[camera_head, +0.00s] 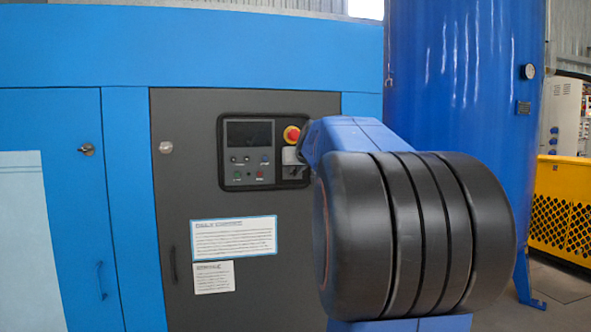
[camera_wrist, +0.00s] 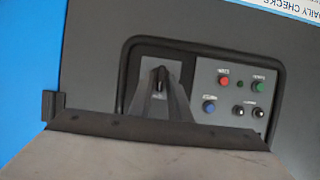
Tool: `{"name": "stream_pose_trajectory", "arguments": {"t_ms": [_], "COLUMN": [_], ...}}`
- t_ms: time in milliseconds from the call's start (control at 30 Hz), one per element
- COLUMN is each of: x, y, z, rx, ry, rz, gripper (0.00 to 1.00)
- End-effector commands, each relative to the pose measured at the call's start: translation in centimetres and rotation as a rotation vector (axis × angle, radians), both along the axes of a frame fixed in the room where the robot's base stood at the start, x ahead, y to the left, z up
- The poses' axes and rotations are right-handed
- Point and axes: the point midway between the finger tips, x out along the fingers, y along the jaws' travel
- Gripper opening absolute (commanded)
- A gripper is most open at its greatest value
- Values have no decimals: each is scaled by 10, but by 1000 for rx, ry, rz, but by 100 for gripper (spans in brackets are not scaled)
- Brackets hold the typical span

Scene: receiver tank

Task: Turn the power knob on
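The power knob (camera_wrist: 160,76) is a small dark knob on a grey square plate at one end of the control panel, seen in the wrist view. In the head view, the area below the red emergency stop where the plate sits is partly covered by my arm. My gripper (camera_wrist: 161,88) reaches up to the plate, its two dark fingers apart with a gap between them. The knob shows between the fingertips. I cannot tell whether either finger touches it.
Paper notices (camera_head: 234,236) are on the dark door below. A blue tank (camera_head: 465,80) stands to the right.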

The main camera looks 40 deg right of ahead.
Motion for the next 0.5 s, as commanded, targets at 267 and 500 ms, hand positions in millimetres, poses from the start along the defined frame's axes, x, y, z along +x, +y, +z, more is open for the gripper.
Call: {"name": "stream_pose_trajectory", "arguments": {"t_ms": [267,500], "x": [0,-2], "y": [-1,-3], "z": [0,0], "rx": [21,119], "ry": [-13,-73], "rz": [-1,-2], "gripper": [0,0]}}
